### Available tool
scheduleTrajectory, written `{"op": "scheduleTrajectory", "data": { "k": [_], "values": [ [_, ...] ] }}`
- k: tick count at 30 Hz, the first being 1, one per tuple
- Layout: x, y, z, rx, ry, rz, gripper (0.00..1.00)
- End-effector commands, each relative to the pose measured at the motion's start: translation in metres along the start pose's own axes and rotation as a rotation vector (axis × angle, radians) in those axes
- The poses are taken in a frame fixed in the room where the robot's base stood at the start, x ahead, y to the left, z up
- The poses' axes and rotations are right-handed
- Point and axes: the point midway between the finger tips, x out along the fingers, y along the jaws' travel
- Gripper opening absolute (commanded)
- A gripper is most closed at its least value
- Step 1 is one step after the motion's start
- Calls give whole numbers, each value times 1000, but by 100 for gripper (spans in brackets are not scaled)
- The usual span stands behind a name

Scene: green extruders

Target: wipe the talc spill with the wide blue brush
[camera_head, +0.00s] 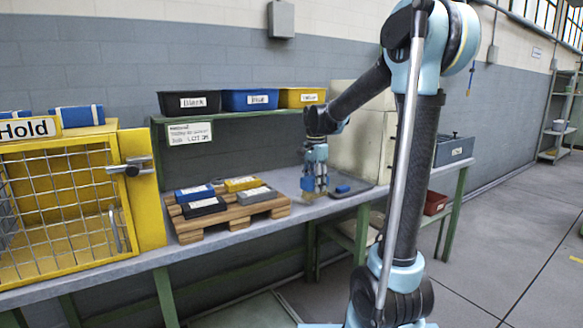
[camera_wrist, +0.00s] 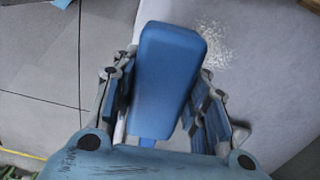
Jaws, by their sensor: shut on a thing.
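My gripper (camera_head: 315,190) is over the bench top in the head view, left of a small dark tray. In the wrist view my gripper (camera_wrist: 162,88) is shut on a wide blue brush (camera_wrist: 168,60), with one finger on each side of its block. The brush's underside is hidden. The talc spill (camera_wrist: 217,45) is a patch of white specks on the grey surface, just right of the brush's far end. I cannot make out the spill in the head view. Whether the brush touches the surface I cannot tell.
A wooden pallet (camera_head: 228,222) with several coloured blocks stands on the bench (camera_head: 268,231) left of my gripper. The dark tray (camera_head: 362,187) holds a small blue piece (camera_head: 343,189). A shelf (camera_head: 228,117) with three bins is behind; a yellow cage (camera_head: 148,215) stands left.

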Motion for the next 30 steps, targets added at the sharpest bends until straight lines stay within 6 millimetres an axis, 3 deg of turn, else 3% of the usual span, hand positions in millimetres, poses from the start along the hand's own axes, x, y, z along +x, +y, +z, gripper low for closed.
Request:
{"op": "scheduleTrajectory", "data": {
  "k": [15,30],
  "values": [
    [-43,4,-7,11,0,0,18],
    [-48,5,-10,15,0,0,18]
  ]
}}
